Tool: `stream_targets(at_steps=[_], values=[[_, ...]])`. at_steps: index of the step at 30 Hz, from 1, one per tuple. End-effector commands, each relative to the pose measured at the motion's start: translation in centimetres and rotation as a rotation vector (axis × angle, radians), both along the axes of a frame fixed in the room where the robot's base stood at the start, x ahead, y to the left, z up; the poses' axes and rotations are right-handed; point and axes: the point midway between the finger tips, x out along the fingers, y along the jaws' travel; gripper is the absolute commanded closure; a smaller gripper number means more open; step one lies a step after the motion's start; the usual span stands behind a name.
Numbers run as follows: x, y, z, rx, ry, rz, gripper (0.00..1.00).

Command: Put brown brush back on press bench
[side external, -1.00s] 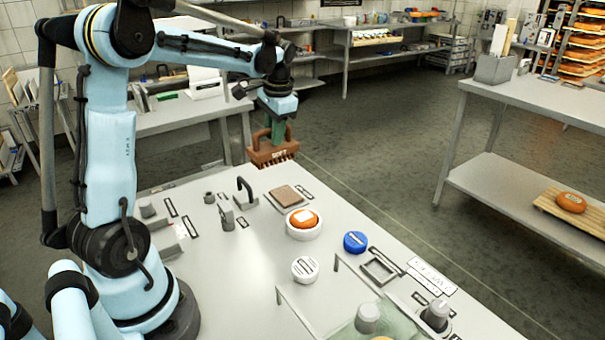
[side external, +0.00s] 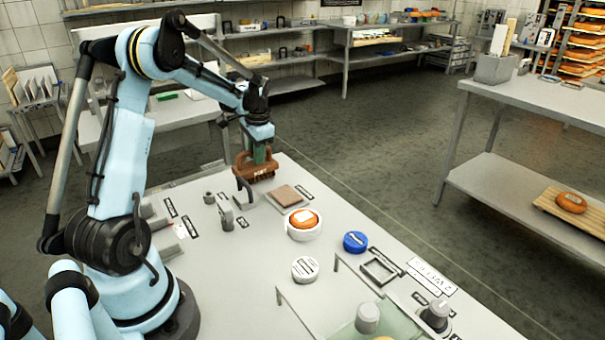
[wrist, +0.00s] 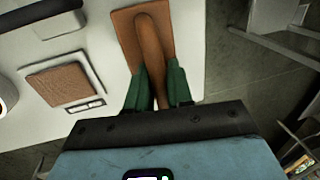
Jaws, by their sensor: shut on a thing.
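The brush is level, bristles down, low at the far end of the grey bench (side external: 262,235). I cannot tell whether its bristles touch the bench top. In the wrist view, my green fingers (wrist: 157,92) sit on both sides of the brush handle (wrist: 150,45). The brush's brown block shows around the handle, over the bench (wrist: 95,128) near its right edge. Part of the block is hidden by the handle and fingers.
A brown square pad (side external: 286,194) lies on the bench close by; it also shows in the wrist view (wrist: 65,85). A black curved handle (side external: 243,187) stands just in front of the brush. An orange cheese (side external: 303,219) in a white ring and a blue disc (side external: 355,241) sit nearer.

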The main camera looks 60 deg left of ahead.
Motion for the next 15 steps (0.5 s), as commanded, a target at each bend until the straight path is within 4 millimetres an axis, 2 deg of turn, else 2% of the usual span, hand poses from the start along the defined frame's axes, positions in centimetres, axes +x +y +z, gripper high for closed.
stream_targets(at_steps=[9,10,14,15], values=[[0.03,-0.01,-0.32,0.0,0.0,0.0,1.0],[0.03,-0.01,-0.28,0.0,0.0,0.0,0.74],[0.03,-0.01,-0.27,0.0,0.0,0.0,0.54],[0.02,-0.01,-0.26,0.0,0.0,0.0,0.53]])
